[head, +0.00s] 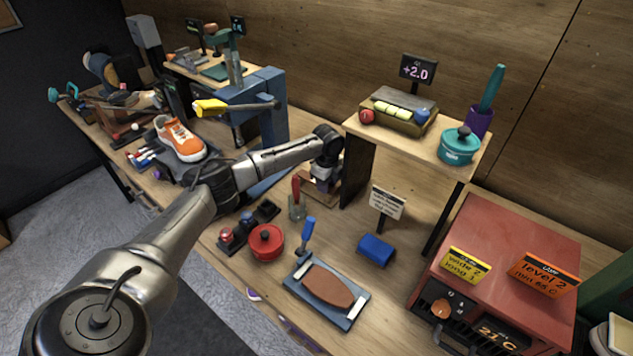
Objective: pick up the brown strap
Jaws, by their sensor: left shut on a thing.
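My left gripper (321,186) points down under the wooden shelf, at the back of the bench. It is shut on a small brown piece that looks like the brown strap (312,187); the fingers and wrist hide much of it, and I cannot tell if it is clear of the bench. A wider brown oval pad (330,286) lies on a blue board at the front, apart from the gripper. My right gripper is not in view.
A red-handled tool (296,190) stands just left of the gripper. A sign (387,203), a blue block (376,250) and a red oven (515,255) are to the right. A red pot (266,241) is in front. The shelf (408,140) overhangs close by.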

